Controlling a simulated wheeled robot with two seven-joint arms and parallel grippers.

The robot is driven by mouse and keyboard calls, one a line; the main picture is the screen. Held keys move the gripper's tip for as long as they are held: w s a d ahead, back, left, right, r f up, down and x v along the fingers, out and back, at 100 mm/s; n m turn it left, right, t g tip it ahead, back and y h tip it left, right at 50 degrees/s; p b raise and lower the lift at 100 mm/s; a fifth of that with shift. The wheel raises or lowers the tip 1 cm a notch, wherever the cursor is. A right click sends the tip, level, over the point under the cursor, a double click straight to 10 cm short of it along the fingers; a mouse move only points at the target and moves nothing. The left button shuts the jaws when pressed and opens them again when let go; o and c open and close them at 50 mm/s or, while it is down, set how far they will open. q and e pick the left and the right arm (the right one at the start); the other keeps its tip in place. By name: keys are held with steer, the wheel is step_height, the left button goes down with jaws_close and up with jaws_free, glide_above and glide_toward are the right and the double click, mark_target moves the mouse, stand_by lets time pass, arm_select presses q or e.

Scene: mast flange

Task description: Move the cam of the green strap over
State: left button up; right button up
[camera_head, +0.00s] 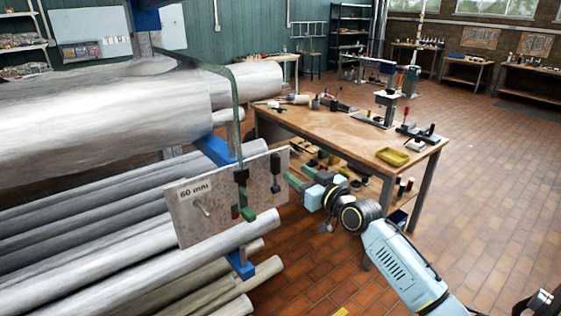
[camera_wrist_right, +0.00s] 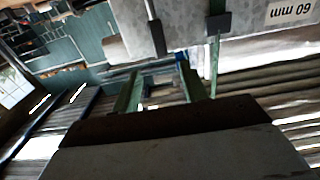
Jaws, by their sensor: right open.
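The green strap (camera_head: 237,110) runs over the large pale pipe and down in front of a grey plate (camera_head: 222,205) marked "60 mm". A dark cam buckle (camera_head: 240,176) sits on the strap against the plate; it also shows in the right wrist view (camera_wrist_right: 217,23). Below it are a green block (camera_head: 248,214) and a small red patch. My right gripper (camera_head: 293,182) is at the plate's right edge, apart from the buckle. Its green fingers (camera_wrist_right: 160,85) are open with nothing held between them. My left gripper is not in view.
A dark fitting (camera_head: 276,172) is on the plate between the buckle and my right gripper. Large pipes fill the left, with blue supports (camera_head: 214,148). A wooden workbench (camera_head: 330,130) with tools stands behind my right arm.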

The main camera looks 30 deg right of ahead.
mark_target(278, 161)
steer(key=w, duration=0.8)
steer(key=shift+w+a, duration=0.3)
steer(key=shift+a, duration=0.05)
jaws_close()
